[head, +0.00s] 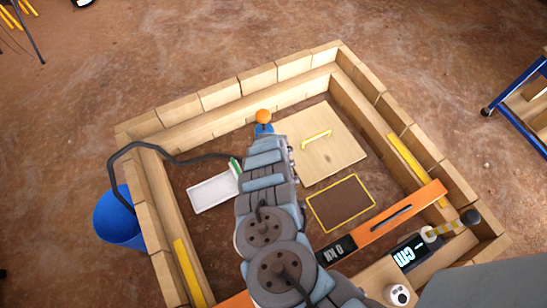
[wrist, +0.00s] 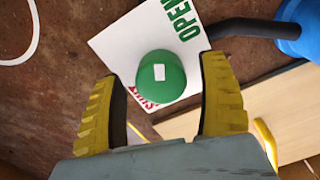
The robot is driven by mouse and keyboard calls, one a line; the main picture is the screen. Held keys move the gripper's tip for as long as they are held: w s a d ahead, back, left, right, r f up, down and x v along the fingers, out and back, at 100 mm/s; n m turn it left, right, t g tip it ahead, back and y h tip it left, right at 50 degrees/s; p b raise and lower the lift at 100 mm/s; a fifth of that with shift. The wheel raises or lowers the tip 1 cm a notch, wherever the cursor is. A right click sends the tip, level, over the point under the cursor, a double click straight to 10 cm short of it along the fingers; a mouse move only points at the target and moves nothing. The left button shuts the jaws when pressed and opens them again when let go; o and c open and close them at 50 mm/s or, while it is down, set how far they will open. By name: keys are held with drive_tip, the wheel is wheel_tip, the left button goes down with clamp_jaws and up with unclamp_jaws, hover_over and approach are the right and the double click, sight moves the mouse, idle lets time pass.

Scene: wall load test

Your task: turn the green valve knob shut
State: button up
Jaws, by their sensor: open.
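The green valve knob (wrist: 161,77) is round with a white mark on top. It sits on a white plate (wrist: 128,45) with green OPEN lettering at the upper right and red SHUT lettering at the lower left, partly covered by the knob. My gripper (wrist: 160,68) is open, with one ridged yellow finger on each side of the knob in the wrist view. Gaps show between the fingers and the knob; I cannot tell the height between them. In the head view only a small green piece (head: 234,164) shows beside my arm, which hides my gripper.
A black hose (head: 150,146) runs from the blue bucket (head: 118,219) over the timber wall (head: 180,112). A white tray (head: 212,192) lies left of my arm. A wooden panel with a yellow handle (head: 315,140) and an orange-topped blue post (head: 263,117) are close by.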

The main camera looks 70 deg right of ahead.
drive_tip(key=shift+f, duration=0.15)
drive_tip(key=c, duration=1.2)
